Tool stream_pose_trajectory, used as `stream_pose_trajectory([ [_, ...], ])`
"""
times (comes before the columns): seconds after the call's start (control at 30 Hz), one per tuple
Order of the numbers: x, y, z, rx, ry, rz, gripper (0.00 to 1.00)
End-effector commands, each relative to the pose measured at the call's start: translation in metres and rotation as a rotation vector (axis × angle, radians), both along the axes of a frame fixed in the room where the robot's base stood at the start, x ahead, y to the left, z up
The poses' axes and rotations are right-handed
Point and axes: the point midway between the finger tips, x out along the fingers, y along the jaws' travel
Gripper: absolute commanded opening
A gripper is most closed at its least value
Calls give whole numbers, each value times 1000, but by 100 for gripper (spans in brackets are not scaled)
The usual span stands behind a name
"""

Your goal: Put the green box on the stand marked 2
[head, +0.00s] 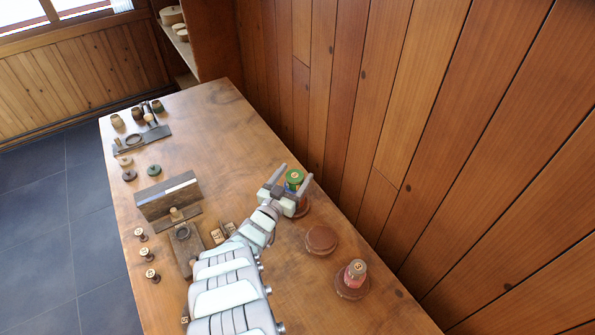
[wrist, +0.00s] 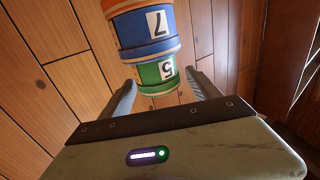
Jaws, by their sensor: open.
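The green box (head: 295,175) is a round, spool-like piece with a white label on its side that looks like 5 in the wrist view (wrist: 155,72). It tops a stack, with a blue piece (wrist: 148,35) labelled 7 and an orange piece (wrist: 122,5) under it; the wrist view shows the stack upside down. My gripper (head: 292,177) is open, its fingers on either side of the green box, with gaps visible in the wrist view. Round reddish-brown stands are an empty one (head: 321,240) and one holding a red piece (head: 344,289). I cannot read a 2 on any stand.
The red piece (head: 355,273) stands near the right table edge. A wooden holder (head: 168,196), small labelled spools (head: 147,254) and dark discs (head: 154,170) lie to the left. The plank wall (head: 375,120) is close on the right. The upper middle table is clear.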

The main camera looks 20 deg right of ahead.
Motion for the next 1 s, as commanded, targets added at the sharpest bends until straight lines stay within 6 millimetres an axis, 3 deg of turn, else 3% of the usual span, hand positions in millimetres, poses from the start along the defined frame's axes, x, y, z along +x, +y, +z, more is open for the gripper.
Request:
stream_pose_trajectory([
  [0.47,-51,54,-2,0,3,1,72],
  [0.6,-56,60,-4,0,1,1,76],
  [1.0,-58,60,-5,0,1,-1,76],
])
